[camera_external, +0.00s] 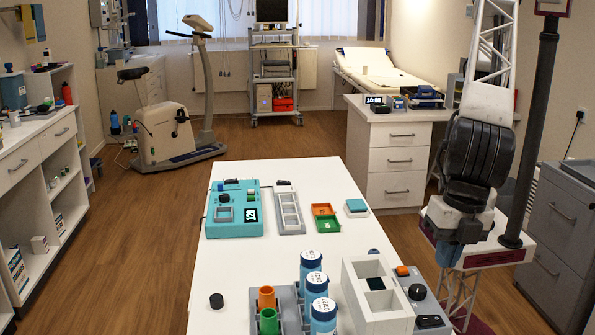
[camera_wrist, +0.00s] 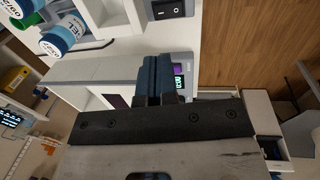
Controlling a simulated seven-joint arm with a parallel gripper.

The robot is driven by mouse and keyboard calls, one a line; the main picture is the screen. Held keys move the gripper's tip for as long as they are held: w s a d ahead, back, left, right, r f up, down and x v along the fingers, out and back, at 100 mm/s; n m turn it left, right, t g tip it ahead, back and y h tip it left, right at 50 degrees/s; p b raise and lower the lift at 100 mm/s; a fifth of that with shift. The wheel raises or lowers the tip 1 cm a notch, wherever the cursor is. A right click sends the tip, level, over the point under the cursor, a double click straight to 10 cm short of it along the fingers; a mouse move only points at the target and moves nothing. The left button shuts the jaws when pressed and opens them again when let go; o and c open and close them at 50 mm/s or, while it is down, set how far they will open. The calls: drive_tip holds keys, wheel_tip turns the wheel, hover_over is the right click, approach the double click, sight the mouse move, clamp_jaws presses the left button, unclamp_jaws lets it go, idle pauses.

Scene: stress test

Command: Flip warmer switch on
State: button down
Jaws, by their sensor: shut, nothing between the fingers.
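The warmer is a white block with square wells (camera_external: 363,272) near the front right of the table, with a grey control panel along its right side. The panel carries an orange button (camera_external: 402,270), a black knob (camera_external: 417,292) and a black rocker switch (camera_external: 430,321). In the wrist view the rocker switch (camera_wrist: 169,10) shows at the top edge, with marks on its face. My gripper (camera_external: 447,254) is shut and empty, right of the panel and apart from the switch.
Blue-capped bottles (camera_external: 316,282) and orange and green tubes (camera_external: 267,298) stand in a rack left of the warmer. A teal device (camera_external: 232,222), a white compartment tray (camera_external: 289,212) and small coloured trays (camera_external: 325,217) lie farther back. The table's middle is clear.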

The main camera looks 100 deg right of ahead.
sight(432, 317)
drive_tip(key=f, duration=0.3)
drive_tip(key=w+f, duration=0.1)
drive_tip(key=f, duration=0.7)
drive_tip(key=shift+w+f, duration=0.25)
drive_tip(key=shift+w, duration=0.05)
drive_tip(key=shift+w+f, duration=0.1)
drive_tip(key=shift+w+f+g, duration=0.2)
drive_tip(key=shift+f+g, duration=0.4)
drive_tip(key=shift+g, duration=0.6)
drive_tip(key=shift+f, duration=0.2)
drive_tip(key=shift+d+f, duration=0.1)
drive_tip(key=shift+f, duration=0.1)
drive_tip(key=shift+s, duration=0.3)
drive_tip(key=shift+s+r, duration=0.15)
drive_tip(key=shift+s, duration=0.5)
wheel_tip(432, 317, up, 16)
drive_tip(key=w, duration=0.1)
drive_tip(key=shift+w+f, duration=0.2)
drive_tip(key=shift+w, duration=0.1)
